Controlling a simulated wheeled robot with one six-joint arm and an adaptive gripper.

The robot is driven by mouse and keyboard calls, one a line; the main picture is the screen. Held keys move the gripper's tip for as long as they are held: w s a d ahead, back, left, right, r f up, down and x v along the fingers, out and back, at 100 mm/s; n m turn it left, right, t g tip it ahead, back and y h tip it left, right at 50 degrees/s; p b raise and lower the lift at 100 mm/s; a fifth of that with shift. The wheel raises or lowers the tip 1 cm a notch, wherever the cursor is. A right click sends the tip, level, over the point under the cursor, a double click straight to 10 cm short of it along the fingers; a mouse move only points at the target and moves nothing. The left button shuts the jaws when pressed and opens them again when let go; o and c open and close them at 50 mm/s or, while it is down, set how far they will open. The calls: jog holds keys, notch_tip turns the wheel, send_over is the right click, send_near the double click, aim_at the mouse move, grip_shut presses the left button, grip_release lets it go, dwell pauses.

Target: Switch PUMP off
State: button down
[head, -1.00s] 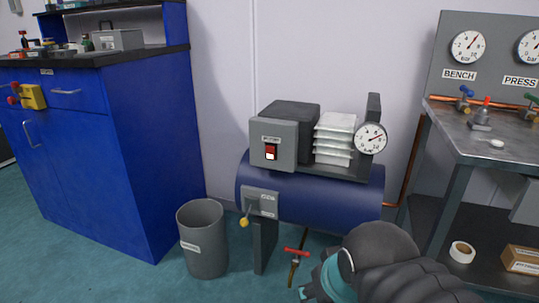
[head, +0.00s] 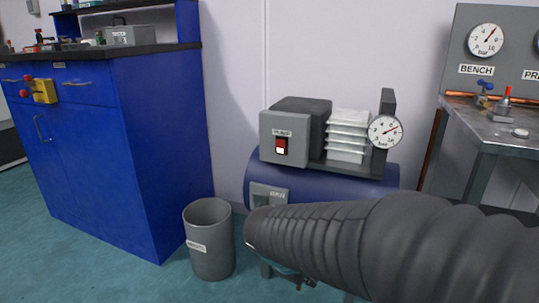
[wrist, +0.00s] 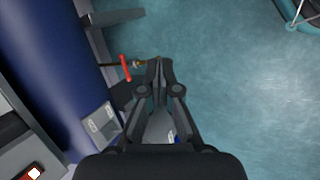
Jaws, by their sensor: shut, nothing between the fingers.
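A red and white rocker switch (head: 281,146) sits on the front of a grey box (head: 268,127) above the blue compressor tank (head: 330,183). A small label above the switch is too blurred to read surely. The switch also shows at the lower left corner of the wrist view (wrist: 35,172). My gripper (wrist: 158,68) is shut and empty in the wrist view. It points down beside the tank, over the floor, and is apart from the switch. In the head view my arm hides the gripper's fingers and the tank's lower part.
A red-handled valve (wrist: 125,67) lies just left of my fingertips in the wrist view. A grey bin (head: 209,250) stands left of the compressor, beside a blue cabinet (head: 150,150). A gauge (head: 385,131) is right of the white fins. A metal bench (head: 490,140) stands at right.

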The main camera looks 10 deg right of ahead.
jog(key=w+a+r+n+t+h+b, duration=0.25)
jog(key=w+n+t+h, duration=0.35)
jog(key=w+n, duration=0.85)
jog(key=w+a+r+n+t+y, duration=0.1)
jog(key=w+a+r+n+t, duration=0.5)
jog(key=r, duration=0.5)
jog(key=w+t, duration=0.2)
jog(key=w, duration=0.1)
jog(key=shift+a, duration=0.2)
